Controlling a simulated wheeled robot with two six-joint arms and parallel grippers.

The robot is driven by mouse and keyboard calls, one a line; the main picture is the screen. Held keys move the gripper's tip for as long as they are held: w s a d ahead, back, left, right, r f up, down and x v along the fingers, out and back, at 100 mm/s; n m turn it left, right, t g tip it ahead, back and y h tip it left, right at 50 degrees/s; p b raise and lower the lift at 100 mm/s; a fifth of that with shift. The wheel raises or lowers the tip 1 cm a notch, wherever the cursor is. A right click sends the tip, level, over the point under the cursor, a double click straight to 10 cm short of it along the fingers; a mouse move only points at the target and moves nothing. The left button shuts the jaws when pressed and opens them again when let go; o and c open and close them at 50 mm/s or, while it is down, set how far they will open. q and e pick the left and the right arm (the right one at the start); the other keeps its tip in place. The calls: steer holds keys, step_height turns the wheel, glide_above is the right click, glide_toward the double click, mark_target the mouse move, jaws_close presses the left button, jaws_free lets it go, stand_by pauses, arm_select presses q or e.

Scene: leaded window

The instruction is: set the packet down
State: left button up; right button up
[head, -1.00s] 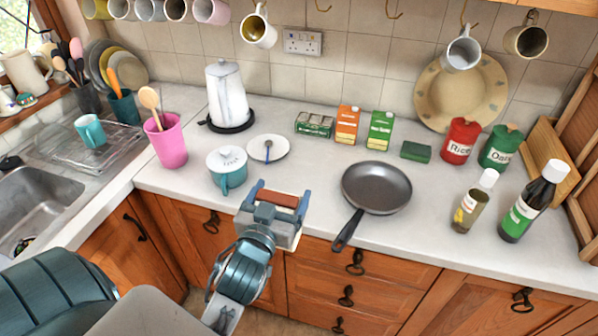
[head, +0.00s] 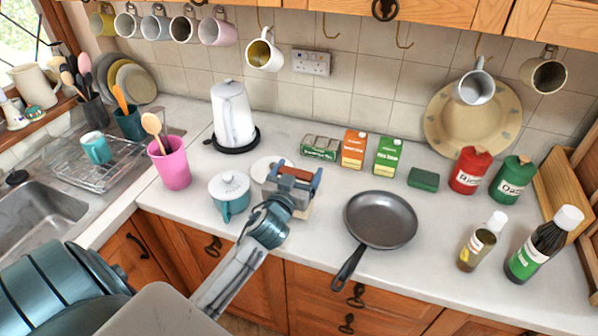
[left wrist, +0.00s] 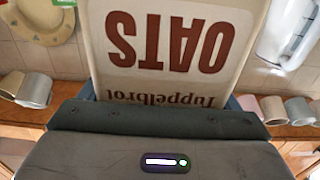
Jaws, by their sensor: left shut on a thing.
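My left gripper (head: 294,177) is shut on a cream packet (left wrist: 168,45) with brown "OATS" lettering, which reads upside down in the left wrist view. In the head view the gripper is over the worktop (head: 330,262), right of the teal lidded pot (head: 230,190) and left of the frying pan (head: 380,219). The gripper hides most of the packet there, so I cannot tell whether its underside touches the worktop. My right gripper is in neither view.
A white saucer (head: 262,168) is partly hidden by the gripper. A kettle (head: 232,118) and a pink tumbler (head: 170,165) are to the left. Bottles (head: 537,245) stand far right.

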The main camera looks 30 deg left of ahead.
arm_select(q)
steer(key=shift+w+a+r, duration=0.1)
steer(key=shift+w+a, duration=0.25)
steer(key=shift+w, duration=0.3)
step_height(320, 180, down, 4)
steer(key=shift+r+p, duration=0.2)
steer(key=shift+p, duration=0.25)
steer(key=o, duration=1.3)
steer(key=shift+f, duration=0.2)
steer(key=o, duration=0.3)
steer(key=shift+o, duration=0.2)
steer(key=shift+r, duration=0.15)
